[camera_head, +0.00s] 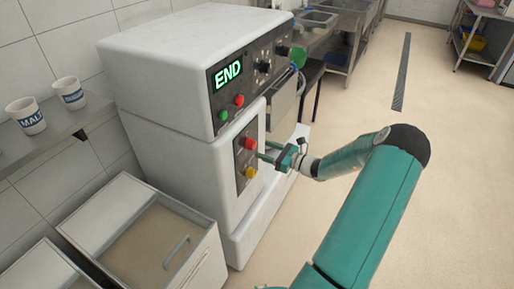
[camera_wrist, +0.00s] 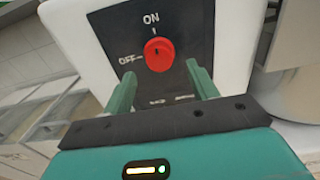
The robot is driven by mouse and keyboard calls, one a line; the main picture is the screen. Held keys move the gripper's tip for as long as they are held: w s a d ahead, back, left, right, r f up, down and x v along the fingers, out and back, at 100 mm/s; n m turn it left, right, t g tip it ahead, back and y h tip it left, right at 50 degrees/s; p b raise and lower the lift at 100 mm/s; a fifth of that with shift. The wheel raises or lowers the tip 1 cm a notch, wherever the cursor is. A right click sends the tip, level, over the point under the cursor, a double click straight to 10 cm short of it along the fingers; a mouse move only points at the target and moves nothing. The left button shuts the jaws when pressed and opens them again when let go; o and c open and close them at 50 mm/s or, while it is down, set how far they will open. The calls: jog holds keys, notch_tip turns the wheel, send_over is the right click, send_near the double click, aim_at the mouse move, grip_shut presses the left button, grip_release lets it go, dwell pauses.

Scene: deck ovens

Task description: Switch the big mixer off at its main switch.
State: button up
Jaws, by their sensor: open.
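The big mixer (camera_head: 165,85) is a white machine with a green lit "END" display. On its lower side is a dark panel with a red rotary knob (camera_head: 249,143), the main switch. In the wrist view the red knob (camera_wrist: 159,54) has "ON" above it and "OFF" to its left. A small dark mark on the knob appears to point up towards "ON". My gripper (camera_head: 262,154) is in front of the panel. In the wrist view its two green fingers (camera_wrist: 160,78) are open, spread below and to either side of the knob, with nothing between them.
A yellow knob (camera_head: 250,172) sits below the red one. Green and red buttons (camera_head: 239,100) are on the upper panel. A white bin (camera_head: 120,215) stands at the front left, and cups (camera_head: 27,115) stand on a wall shelf.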

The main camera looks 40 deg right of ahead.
aim_at(255, 146)
jog(key=shift+x, duration=2.05)
jog(key=c, duration=1)
